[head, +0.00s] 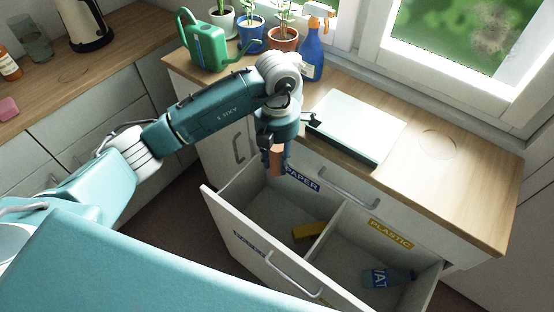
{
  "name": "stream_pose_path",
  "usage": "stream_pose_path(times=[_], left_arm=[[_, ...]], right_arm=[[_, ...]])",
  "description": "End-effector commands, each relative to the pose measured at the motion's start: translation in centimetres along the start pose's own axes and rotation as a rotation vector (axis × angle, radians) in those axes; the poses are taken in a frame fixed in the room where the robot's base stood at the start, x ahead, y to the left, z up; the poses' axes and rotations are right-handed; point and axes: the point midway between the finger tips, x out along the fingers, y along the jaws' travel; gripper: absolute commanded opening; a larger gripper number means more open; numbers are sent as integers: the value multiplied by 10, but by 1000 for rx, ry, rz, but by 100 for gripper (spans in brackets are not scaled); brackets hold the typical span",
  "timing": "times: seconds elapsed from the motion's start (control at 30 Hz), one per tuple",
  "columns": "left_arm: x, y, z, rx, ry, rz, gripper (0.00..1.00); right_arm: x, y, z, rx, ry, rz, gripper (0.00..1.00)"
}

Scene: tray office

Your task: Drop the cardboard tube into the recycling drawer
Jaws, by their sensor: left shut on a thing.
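My left gripper (278,170) points down and is shut on the brown cardboard tube (277,158), which is partly hidden by the fingers. It is held above the back part of the open recycling drawer (222,215). The drawer has a divider (324,245) between a compartment labelled PAPER (302,179) on the left and one labelled PLASTIC (390,234) on the right. The tube is over the PAPER side, near the back wall. My right gripper is not in view.
A yellow item (309,231) lies in the paper compartment, and a plastic bottle (388,277) lies in the plastic one. The wooden counter (460,185) behind holds a white flat box (352,122), a green watering can (203,42), a blue spray bottle (312,55) and potted plants.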

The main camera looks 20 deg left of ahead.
Motion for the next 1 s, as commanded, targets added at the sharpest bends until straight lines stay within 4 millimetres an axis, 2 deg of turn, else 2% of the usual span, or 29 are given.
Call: stream_pose_path(times=[0.5,0.63,0.87,0.9,1.0], left_arm=[[53,0,0,-2,1,-1,20],[59,0,0,0,0,-1,20],[59,0,0,0,0,0,20],[59,0,0,0,0,0,32],[58,0,0,0,0,0,52]], right_arm=[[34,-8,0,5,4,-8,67],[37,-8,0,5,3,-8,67],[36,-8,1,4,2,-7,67],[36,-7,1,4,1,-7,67],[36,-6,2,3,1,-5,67]])
